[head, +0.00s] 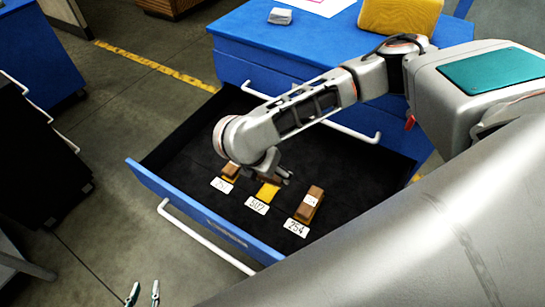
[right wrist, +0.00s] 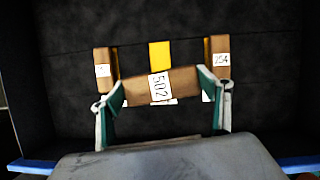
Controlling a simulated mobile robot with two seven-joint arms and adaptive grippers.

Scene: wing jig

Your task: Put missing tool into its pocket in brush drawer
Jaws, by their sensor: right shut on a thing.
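My right gripper (right wrist: 163,88) is shut on a brown block (right wrist: 187,82) with a white 502 label. The block sits crosswise between the fingertips, slightly tilted in the right wrist view. An empty yellow pocket (right wrist: 160,55) shows just beyond it; in the head view the yellow patch (head: 268,191) lies below the right gripper, behind a white label (head: 257,205). Whether the block touches the drawer floor I cannot tell. The open brush drawer (head: 190,209) has a dark lining. My left gripper (head: 143,293) is at the bottom edge of the head view, its fingertips apart.
One brown block (head: 230,171) lies left of the yellow pocket, and another (head: 310,204) by the 254 label (head: 297,228) lies right. A dark cabinet (head: 40,150) stands left; floor between is clear.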

